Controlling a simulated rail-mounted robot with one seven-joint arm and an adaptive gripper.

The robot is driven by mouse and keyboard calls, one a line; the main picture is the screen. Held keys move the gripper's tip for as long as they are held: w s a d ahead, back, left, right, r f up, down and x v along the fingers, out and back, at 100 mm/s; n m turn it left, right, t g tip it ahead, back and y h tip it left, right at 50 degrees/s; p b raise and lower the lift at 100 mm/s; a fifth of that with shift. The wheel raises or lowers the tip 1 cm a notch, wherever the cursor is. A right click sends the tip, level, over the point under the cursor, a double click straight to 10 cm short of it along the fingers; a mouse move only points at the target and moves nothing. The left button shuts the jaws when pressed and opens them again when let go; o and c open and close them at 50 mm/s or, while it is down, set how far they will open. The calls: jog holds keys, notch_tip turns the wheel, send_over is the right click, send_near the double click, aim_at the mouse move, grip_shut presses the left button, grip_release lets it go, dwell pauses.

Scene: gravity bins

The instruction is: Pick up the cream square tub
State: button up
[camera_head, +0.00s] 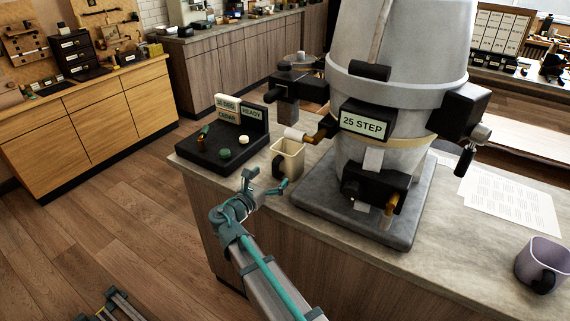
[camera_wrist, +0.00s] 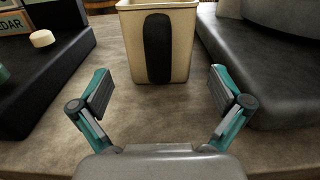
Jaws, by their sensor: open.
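The cream square tub (camera_head: 289,161) stands upright on the counter, between a black control box and the grey base of a large machine. It has a black handle strip on the side facing me. In the wrist view the tub (camera_wrist: 181,45) is straight ahead, a little right of centre at the top, with its black handle (camera_wrist: 158,48) facing my gripper. My gripper (camera_head: 266,182) is at the counter's near edge, just in front of the tub. In the wrist view my gripper (camera_wrist: 160,92) is open and empty, its fingers spread apart short of the tub.
The black control box (camera_head: 208,153) with buttons and label plates stands close on the left. The machine's thick grey base (camera_head: 395,228) stands close on the right. A lilac mug (camera_head: 542,262) and paper sheets (camera_head: 510,200) lie further right. Bare counter (camera_wrist: 150,120) lies before the tub.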

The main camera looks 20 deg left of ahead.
aim_at(281, 157)
jog(key=shift+w+d+p, duration=0.2)
jog(key=shift+w+p, duration=0.25)
jog(key=shift+w, duration=0.9)
jog(key=shift+w+d+p, duration=0.15)
jog(key=shift+w+p, duration=0.25)
jog(key=shift+w, duration=0.95)
jog(key=shift+c, duration=0.2)
jog(key=c, duration=1.2)
jog(key=shift+c, duration=0.2)
jog(key=shift+r, duration=0.1)
jog(key=shift+r+b, duration=0.35)
jog(key=shift+r, duration=0.4)
notch_tip(281, 157, up, 2)
jog(key=s+a+b, duration=0.2)
jog(key=s+b, duration=0.1)
jog(key=s, duration=1.5)
jog(key=shift+a, duration=0.4)
